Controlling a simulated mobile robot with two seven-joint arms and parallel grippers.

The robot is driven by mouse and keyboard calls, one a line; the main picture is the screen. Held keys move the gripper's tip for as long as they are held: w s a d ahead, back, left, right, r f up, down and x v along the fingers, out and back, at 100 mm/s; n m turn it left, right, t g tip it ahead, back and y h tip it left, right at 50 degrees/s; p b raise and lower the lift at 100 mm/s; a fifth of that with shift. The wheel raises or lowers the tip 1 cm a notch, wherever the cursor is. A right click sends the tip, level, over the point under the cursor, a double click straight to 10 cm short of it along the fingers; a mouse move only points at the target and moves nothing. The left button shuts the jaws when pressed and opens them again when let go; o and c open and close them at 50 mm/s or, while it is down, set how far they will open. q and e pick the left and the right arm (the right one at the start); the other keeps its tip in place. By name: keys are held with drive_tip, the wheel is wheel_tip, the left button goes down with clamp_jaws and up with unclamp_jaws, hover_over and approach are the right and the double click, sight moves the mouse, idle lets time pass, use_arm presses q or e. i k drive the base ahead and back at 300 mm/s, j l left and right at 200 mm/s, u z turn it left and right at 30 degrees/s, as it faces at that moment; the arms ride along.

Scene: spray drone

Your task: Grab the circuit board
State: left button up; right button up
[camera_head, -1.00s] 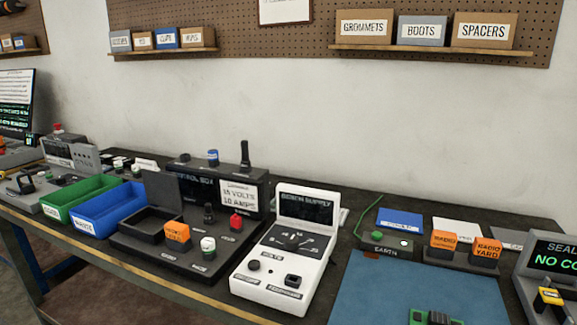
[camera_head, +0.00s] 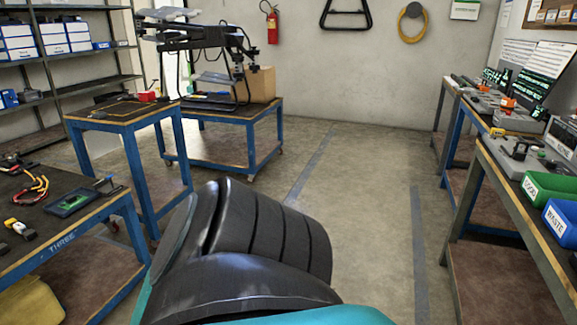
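I cannot make out a circuit board for certain now. A flat dark device with a greenish face (camera_head: 72,202) lies on the near left table; it is too small to tell what it is. A black and teal part of my own arm fills the bottom middle of the view. Neither of my grippers shows, so I cannot see what they hold.
The near left table (camera_head: 62,235) holds cables and small parts. A drone (camera_head: 195,40) stands on a blue-framed table behind. The workbench (camera_head: 520,205) with a green bin (camera_head: 552,187) and a blue waste bin (camera_head: 562,222) runs along the right. Open floor (camera_head: 370,190) lies between.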

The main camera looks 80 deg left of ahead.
sight(71, 201)
drive_tip(key=j+u, duration=0.15)
drive_tip(key=u, duration=4.35)
drive_tip(key=i+l+u, duration=0.8)
drive_tip(key=i+l, duration=0.15)
drive_tip(key=l, duration=0.15)
drive_tip(key=i+l+u, duration=0.15)
drive_tip(key=l, duration=0.25)
drive_tip(key=i+l, duration=0.2)
drive_tip(key=l, duration=0.15)
drive_tip(key=i+l, duration=0.2)
drive_tip(key=l, duration=0.15)
drive_tip(key=i+l, duration=0.2)
drive_tip(key=l, duration=0.2)
drive_tip(key=i+l, duration=0.2)
drive_tip(key=l, duration=0.15)
drive_tip(key=i+l, duration=0.2)
drive_tip(key=l, duration=0.15)
drive_tip(key=i+u, duration=0.05)
